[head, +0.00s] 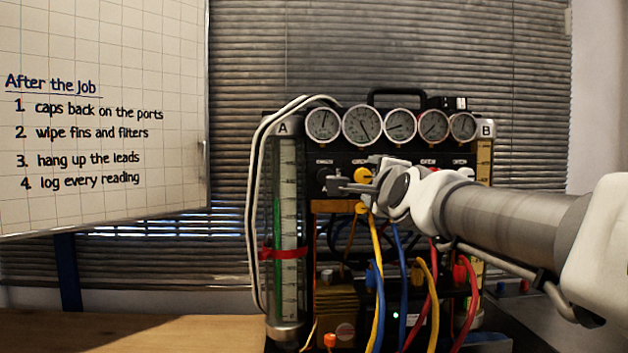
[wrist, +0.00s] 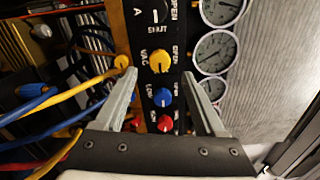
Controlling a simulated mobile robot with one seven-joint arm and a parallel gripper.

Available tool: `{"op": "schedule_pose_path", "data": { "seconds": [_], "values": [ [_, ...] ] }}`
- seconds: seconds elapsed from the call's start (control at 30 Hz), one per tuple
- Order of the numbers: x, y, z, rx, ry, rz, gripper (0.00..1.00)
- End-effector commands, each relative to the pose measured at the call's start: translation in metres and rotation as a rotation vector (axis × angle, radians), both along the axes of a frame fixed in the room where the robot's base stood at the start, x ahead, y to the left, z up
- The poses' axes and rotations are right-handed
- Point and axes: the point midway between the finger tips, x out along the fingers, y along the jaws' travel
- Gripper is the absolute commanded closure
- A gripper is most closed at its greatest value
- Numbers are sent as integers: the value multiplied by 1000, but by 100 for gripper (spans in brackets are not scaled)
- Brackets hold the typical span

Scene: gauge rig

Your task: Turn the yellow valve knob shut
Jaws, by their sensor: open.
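The yellow valve knob (wrist: 160,62) sits on a black panel strip beside the labels VAC and OPEN in the wrist view. A pale mark shows on its face, but I cannot tell exactly where it points. My gripper (wrist: 159,74) is open, with one finger on each side of the knob's line. The knob appears between and slightly beyond the fingertips, with gaps on both sides; I see no contact. In the head view, the yellow knob (head: 363,175) shows just behind my gripper (head: 337,182), which partly covers the panel.
A blue knob (wrist: 163,97) and a red knob (wrist: 165,123) are in the same row. A black knob (wrist: 154,12) is at the other end. Gauges (head: 362,125) line the rig's top. Yellow, blue and red hoses (head: 377,270) hang below. A whiteboard (head: 100,120) is left.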

Motion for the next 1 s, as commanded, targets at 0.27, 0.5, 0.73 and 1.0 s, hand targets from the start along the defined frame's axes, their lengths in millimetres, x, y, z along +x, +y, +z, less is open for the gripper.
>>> {"op": "schedule_pose_path", "data": {
  "seconds": [0.27, 0.5, 0.73, 1.0],
  "values": [
    [-51, -1, 3, 0, -3, -1, 28],
    [-89, 0, 1, 0, -1, 0, 28],
    [-111, 0, 0, 0, 0, 0, 28],
    [-116, 0, -1, 0, 1, 1, 28]
  ]
}}
